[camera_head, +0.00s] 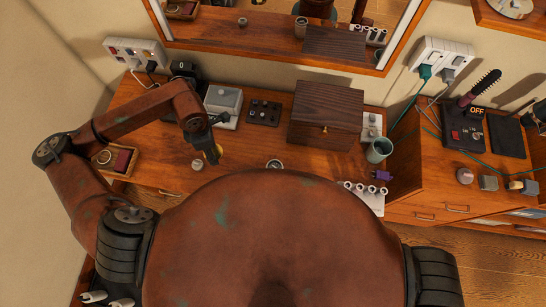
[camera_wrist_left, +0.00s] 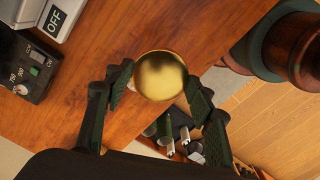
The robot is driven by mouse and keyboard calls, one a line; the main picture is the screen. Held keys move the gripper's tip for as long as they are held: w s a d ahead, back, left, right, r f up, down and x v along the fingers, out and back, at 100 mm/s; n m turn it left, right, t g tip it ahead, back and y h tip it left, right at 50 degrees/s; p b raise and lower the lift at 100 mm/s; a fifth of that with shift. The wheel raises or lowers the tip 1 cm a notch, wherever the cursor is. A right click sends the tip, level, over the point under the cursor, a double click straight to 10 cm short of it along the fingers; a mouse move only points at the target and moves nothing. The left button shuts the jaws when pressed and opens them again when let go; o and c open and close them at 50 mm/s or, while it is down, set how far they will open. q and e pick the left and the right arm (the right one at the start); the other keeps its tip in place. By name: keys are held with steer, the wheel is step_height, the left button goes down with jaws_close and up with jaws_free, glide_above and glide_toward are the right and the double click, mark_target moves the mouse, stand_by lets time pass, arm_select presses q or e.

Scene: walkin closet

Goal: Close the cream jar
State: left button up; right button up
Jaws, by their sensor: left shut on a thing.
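My left gripper (camera_head: 213,150) is above the front left of the wooden dressing table. In the left wrist view its two dark fingers (camera_wrist_left: 160,92) are shut on a round gold lid (camera_wrist_left: 160,75), one on each side. The lid also shows as a small gold patch in the head view (camera_head: 217,153). A small pale round jar (camera_head: 197,165), which looks like the cream jar, stands on the table just left of the lid, apart from it in the picture. Its opening is too small to make out. My right gripper is not in view.
A small wooden tray (camera_head: 121,160) lies to the left. A grey box (camera_head: 223,101), a dark palette (camera_head: 264,112) and a dark wooden box (camera_head: 325,113) stand behind. A small round item (camera_head: 275,164) lies near the front edge. A green cup (camera_head: 379,150) stands at the right.

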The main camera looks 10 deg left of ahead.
arm_select(q)
steer(key=w+d+r+m, duration=0.1)
steer(key=w+r+m, duration=0.2)
steer(key=m, duration=0.8)
steer(key=w+d+r+m, duration=0.2)
steer(key=r+m, duration=0.3)
steer(key=m, duration=0.6)
steer(key=shift+w+d+r+b, duration=0.15)
steer(key=shift+w+d+b, duration=0.15)
steer(key=shift+w, duration=0.5)
